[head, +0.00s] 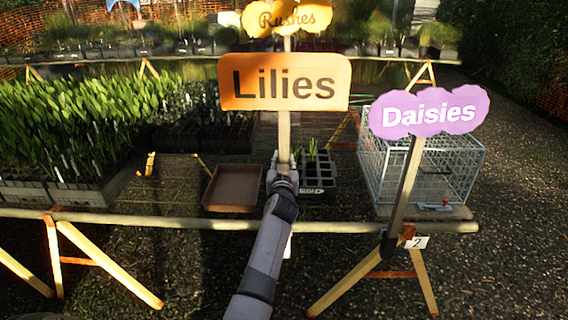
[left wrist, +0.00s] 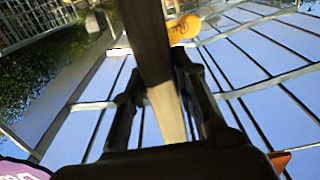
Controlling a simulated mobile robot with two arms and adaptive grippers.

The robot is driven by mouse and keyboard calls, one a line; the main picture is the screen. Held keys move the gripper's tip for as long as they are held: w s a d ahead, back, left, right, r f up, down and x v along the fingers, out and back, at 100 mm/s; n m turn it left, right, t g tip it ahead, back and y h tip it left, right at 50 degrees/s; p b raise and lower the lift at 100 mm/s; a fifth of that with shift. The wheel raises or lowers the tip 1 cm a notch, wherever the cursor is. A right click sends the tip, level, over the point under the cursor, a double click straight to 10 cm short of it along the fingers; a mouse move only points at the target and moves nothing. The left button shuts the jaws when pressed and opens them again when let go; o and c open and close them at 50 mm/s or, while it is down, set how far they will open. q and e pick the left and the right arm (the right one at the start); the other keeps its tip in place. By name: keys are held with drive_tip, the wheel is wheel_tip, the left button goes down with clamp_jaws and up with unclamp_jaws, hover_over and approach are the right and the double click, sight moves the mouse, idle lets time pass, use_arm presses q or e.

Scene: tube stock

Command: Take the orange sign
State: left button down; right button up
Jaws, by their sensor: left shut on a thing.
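The orange sign (head: 285,83) reads "Lilies" and is a rounded board on an upright wooden post. It stands in the middle of the head view. My left gripper (head: 283,180) is shut on the post below the board. In the left wrist view the wooden post (left wrist: 152,45) runs between the two fingers of my left gripper (left wrist: 160,75). My right gripper is not in view.
A purple "Daisies" sign (head: 430,112) stands at the right, before a wire crate (head: 460,165). A yellow "Rushes" sign (head: 287,18) is behind the orange one. A brown tray (head: 232,188) and a dark cell tray (head: 320,172) lie near my gripper. Potted plants (head: 75,125) fill the left.

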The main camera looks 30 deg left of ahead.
sight(284, 145)
use_arm(q)
drive_tip(key=shift+r+p, duration=1.8)
drive_tip(key=shift+r, duration=0.85)
